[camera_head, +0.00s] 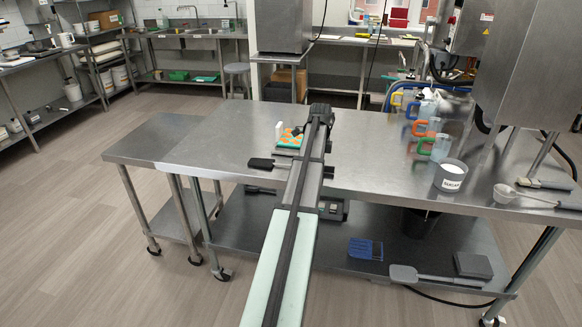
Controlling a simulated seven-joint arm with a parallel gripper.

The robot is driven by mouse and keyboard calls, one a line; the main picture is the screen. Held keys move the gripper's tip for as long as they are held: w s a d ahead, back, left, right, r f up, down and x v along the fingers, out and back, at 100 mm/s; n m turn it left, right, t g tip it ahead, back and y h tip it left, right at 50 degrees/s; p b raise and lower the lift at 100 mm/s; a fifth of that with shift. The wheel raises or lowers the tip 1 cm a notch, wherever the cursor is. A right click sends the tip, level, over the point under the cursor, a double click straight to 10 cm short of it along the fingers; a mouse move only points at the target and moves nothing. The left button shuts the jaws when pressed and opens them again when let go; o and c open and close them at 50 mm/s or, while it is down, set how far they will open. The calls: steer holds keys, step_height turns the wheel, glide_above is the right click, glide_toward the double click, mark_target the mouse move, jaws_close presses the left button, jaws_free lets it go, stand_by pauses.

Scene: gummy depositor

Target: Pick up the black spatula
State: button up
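A flat black piece (260,163) lies on the steel table at the left of my arm. It looks like one end of the black spatula, but my arm crosses in front and hides what lies to its right. My gripper (319,115) is at the far end of my arm, above the table and farther back than the black piece. Its fingers are hidden, so I cannot tell whether it is open or holds anything.
An orange and green item (288,138) lies left of my arm beside a small white block (279,130). Several colour-handled jugs (441,148), a white-filled container (451,176) and a ladle (506,193) stand or lie at right. The table's left end (165,148) is clear.

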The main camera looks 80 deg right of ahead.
steer(key=shift+c, duration=0.3)
jaws_close()
stand_by(0.3)
